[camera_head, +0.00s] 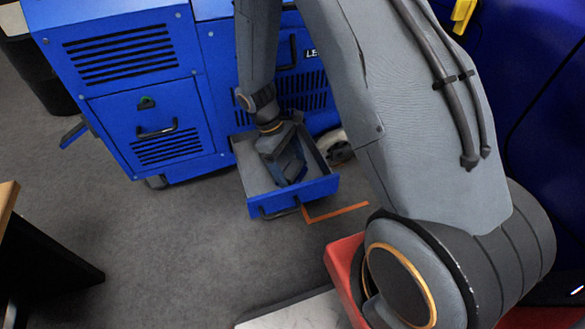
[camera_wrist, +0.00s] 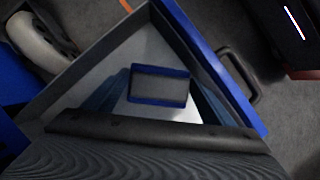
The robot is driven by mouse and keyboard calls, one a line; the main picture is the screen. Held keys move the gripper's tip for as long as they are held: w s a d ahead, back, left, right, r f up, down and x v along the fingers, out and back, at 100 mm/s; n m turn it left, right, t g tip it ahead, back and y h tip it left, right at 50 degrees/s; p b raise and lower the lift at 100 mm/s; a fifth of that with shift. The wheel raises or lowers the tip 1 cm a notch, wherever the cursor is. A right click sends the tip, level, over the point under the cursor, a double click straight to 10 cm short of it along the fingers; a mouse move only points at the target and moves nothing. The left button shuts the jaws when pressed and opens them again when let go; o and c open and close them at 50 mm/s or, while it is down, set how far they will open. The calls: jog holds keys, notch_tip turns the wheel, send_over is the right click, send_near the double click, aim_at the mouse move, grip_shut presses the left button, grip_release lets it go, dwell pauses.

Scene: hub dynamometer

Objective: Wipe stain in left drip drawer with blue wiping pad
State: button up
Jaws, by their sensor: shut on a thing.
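The open left drip drawer (camera_head: 262,209) juts from the blue machine, with a grey inside and a blue front. It also shows in the wrist view (camera_wrist: 212,62). My gripper (camera_head: 290,172) reaches down into this drawer. In the wrist view my gripper (camera_wrist: 159,98) is shut on the blue wiping pad (camera_wrist: 159,86), a dark rectangular block with blue edges. The pad is low inside the drawer; whether it touches the floor I cannot tell. No stain is visible; the pad and gripper hide part of the drawer floor.
The blue machine (camera_head: 163,118) with vents and handles stands behind the drawer. A caster wheel (camera_head: 336,147) is right of the drawer. Orange floor tape (camera_head: 338,212) lies in front. A dark table (camera_head: 42,250) is at lower left. Grey floor is clear between.

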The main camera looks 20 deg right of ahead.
aim_at(306, 172)
jog(key=shift+f, duration=0.75)
jog(key=shift+d+r+p, duration=0.15)
jog(key=shift+d+p, duration=0.65)
jog(key=shift+d, duration=1.15)
jog(key=shift+p, duration=0.3)
jog(key=shift+a+f+p, duration=0.2)
jog(key=shift+a+p, duration=0.1)
jog(key=shift+a, duration=0.7)
jog(key=shift+a+f+p, duration=0.2)
jog(key=shift+a+p, duration=0.1)
jog(key=shift+a, duration=0.7)
jog(key=shift+c, duration=0.4)
jog(key=shift+r, duration=0.15)
